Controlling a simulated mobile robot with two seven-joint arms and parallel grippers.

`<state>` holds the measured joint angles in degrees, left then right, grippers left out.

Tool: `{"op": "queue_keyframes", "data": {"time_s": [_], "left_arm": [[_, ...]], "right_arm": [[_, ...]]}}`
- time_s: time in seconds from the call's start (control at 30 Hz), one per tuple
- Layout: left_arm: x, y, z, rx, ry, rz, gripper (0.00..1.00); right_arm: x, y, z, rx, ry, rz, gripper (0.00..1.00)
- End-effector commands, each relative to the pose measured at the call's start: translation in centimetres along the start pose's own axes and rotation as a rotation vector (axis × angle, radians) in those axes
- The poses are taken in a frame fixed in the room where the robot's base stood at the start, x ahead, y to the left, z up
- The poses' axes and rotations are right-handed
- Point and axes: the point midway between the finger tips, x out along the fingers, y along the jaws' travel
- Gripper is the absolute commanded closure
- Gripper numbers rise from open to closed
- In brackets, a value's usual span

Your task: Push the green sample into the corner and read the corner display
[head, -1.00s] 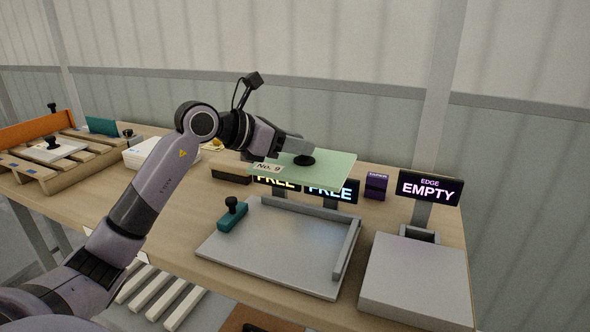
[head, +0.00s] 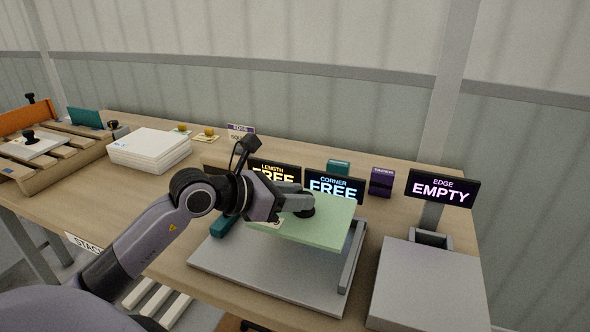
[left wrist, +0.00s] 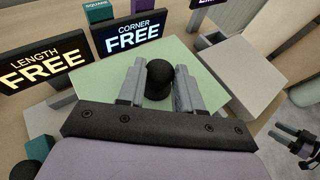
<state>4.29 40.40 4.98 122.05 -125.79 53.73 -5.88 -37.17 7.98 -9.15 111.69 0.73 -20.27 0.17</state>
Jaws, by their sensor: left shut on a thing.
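The green sample (head: 325,228) is a thin pale green plate with a black knob (left wrist: 158,82) on top. My left gripper (head: 305,203) is shut on this knob, and the plate seems raised over the grey tray (head: 270,279) with the raised right fence (head: 352,262). The plate hides the back of the tray, and I cannot tell whether it touches a fence. The corner display (head: 334,187) reads "CORNER FREE", also in the left wrist view (left wrist: 128,34). A dark gripper, apparently my right one (left wrist: 290,145), shows at the wrist view's right edge; its jaw state is unclear.
The length display (head: 274,174) reads "FREE" and the edge display (head: 443,188) reads "EMPTY". A grey block (head: 428,280) stands right of the tray. A teal block (head: 222,226) sits at the tray's left. White stacked plates (head: 150,147) lie at the back left.

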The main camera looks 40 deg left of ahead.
Motion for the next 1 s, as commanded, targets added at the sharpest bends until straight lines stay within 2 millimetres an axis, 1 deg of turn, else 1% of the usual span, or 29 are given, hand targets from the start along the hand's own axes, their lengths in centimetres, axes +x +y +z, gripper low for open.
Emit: {"op": "queue_keyframes", "data": {"time_s": [0.13, 0.57, 0.77, 1.0], "left_arm": [[-0.2, -0.4, -0.4, -0.001, -0.003, 0.001, 1.00], [-0.1, -0.4, -0.5, 0.000, -0.004, 0.001, 1.00], [0.4, -0.4, -1.8, -0.001, -0.003, 0.000, 1.00], [1.4, -0.4, -4.2, -0.001, -0.003, 0.000, 1.00]], "right_arm": [[0.0, 0.0, -0.1, 0.000, 0.000, 0.000, 0.43], [0.2, 0.0, 0.2, 0.000, 0.000, 0.000, 0.43], [0.9, 0.0, 1.2, 0.000, 0.000, 0.000, 0.43], [2.2, 0.0, 3.1, 0.001, -0.002, 0.000, 0.43]]}}
